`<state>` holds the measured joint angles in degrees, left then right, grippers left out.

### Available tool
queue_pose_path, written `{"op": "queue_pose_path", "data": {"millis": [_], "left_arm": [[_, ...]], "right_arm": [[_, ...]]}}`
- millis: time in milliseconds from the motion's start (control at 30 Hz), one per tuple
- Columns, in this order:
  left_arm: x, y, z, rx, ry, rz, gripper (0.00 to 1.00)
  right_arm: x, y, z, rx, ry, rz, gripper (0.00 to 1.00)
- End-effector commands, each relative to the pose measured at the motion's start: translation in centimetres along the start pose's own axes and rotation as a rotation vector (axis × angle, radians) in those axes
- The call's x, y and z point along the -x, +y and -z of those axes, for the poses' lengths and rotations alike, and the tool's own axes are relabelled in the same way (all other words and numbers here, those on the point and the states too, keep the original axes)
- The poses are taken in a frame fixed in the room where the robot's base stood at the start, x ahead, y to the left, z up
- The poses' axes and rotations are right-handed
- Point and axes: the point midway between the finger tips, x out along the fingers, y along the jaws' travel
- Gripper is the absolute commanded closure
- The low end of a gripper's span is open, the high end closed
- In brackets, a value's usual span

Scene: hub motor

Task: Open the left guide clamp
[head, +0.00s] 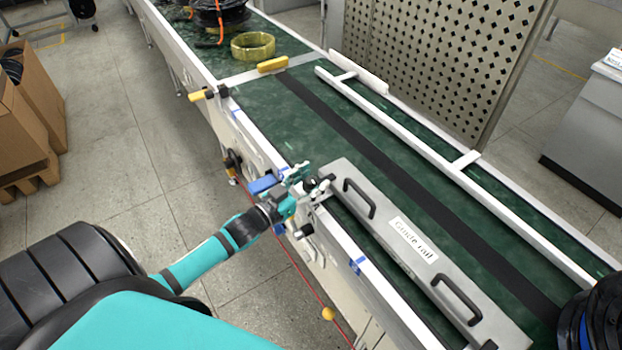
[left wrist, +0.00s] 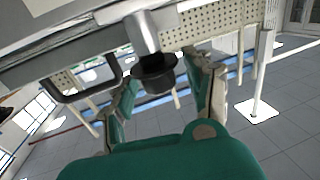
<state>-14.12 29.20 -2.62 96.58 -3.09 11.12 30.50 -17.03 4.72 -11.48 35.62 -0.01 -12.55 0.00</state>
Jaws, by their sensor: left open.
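The grey guide rail (head: 385,215), with its label and two black handles, lies along the near side of the green conveyor. At its left end is the left guide clamp (head: 311,184), small and with a dark knob, partly hidden by my gripper. My left gripper (head: 302,182) is open at this clamp. In the left wrist view, the clamp's black knob (left wrist: 157,74) on a silver shaft is between or just beyond the fingertips of the left gripper (left wrist: 163,75). I cannot tell whether they touch it. My right gripper is not in view.
The conveyor belt (head: 300,105) carries a yellow ring (head: 253,46) and black spools at its far end. A yellow-handled part (head: 202,94) sticks out from the near side. A perforated panel (head: 440,60) stands behind. Cardboard boxes (head: 30,120) stand at left, with clear floor between.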

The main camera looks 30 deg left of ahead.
Motion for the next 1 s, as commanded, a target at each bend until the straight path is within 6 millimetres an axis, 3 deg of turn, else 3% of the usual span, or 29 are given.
{"op": "queue_pose_path", "data": {"millis": [67,467,1000], "left_arm": [[0.02,0.00,-0.01,0.000,0.000,0.000,0.49],[0.05,0.01,-0.01,0.001,0.000,0.000,1.00],[-0.12,-0.43,-0.19,0.003,-0.003,0.011,1.00]], "right_arm": [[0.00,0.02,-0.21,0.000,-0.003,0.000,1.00],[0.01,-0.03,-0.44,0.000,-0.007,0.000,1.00],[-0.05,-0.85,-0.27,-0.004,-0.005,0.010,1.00]]}}
